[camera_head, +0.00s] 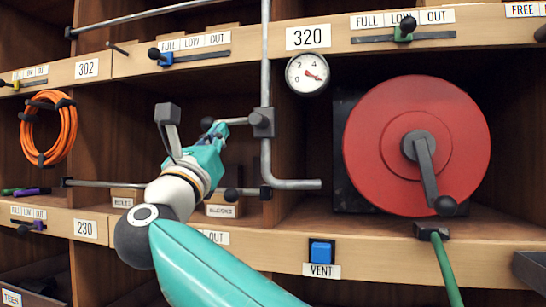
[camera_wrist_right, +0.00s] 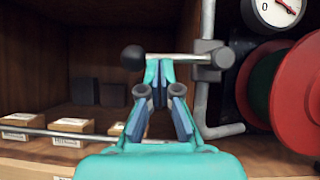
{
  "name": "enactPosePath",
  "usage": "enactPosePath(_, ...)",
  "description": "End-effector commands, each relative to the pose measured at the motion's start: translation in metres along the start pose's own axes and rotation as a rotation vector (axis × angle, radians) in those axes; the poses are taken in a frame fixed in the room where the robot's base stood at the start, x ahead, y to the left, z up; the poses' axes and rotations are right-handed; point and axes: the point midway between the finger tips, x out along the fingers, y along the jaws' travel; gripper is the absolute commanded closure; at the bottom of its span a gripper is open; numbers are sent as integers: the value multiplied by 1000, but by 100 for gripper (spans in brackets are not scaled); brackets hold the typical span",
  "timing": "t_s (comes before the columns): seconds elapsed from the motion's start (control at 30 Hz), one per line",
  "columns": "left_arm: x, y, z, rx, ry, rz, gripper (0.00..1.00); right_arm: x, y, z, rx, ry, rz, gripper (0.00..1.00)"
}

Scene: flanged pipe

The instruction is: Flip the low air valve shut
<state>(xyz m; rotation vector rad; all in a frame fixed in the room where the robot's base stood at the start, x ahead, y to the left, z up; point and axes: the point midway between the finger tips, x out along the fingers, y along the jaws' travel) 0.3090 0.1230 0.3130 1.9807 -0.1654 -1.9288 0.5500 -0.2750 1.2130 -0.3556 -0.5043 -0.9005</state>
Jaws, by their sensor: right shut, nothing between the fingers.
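A grey valve block (camera_head: 262,122) sits on the vertical grey pipe under the gauge, and its lever with a black ball end (camera_head: 207,123) points left, across the pipe. In the wrist view the fingertips (camera_wrist_right: 159,70) meet just below the lever bar (camera_wrist_right: 172,57); contact is unclear. My left gripper is not in view.
A round gauge (camera_head: 307,75) is above the pipe's right side. A red reel (camera_head: 417,145) with a crank stands at the right. A blue VENT button (camera_head: 321,252) is on the lower shelf edge. Small labelled boxes (camera_head: 224,208) sit behind my arm.

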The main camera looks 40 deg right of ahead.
Motion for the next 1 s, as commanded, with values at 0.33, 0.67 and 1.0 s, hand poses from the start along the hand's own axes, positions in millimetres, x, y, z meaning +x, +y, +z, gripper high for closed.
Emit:
enactPosePath(0.33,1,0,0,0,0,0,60,0,0,-2,-1,2,1,100)
enactPosePath(0.67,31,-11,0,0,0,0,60,-20,2,-24,-2,0,-1,100)
enactPosePath(1.0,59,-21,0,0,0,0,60,-82,4,-31,0,-1,3,100)
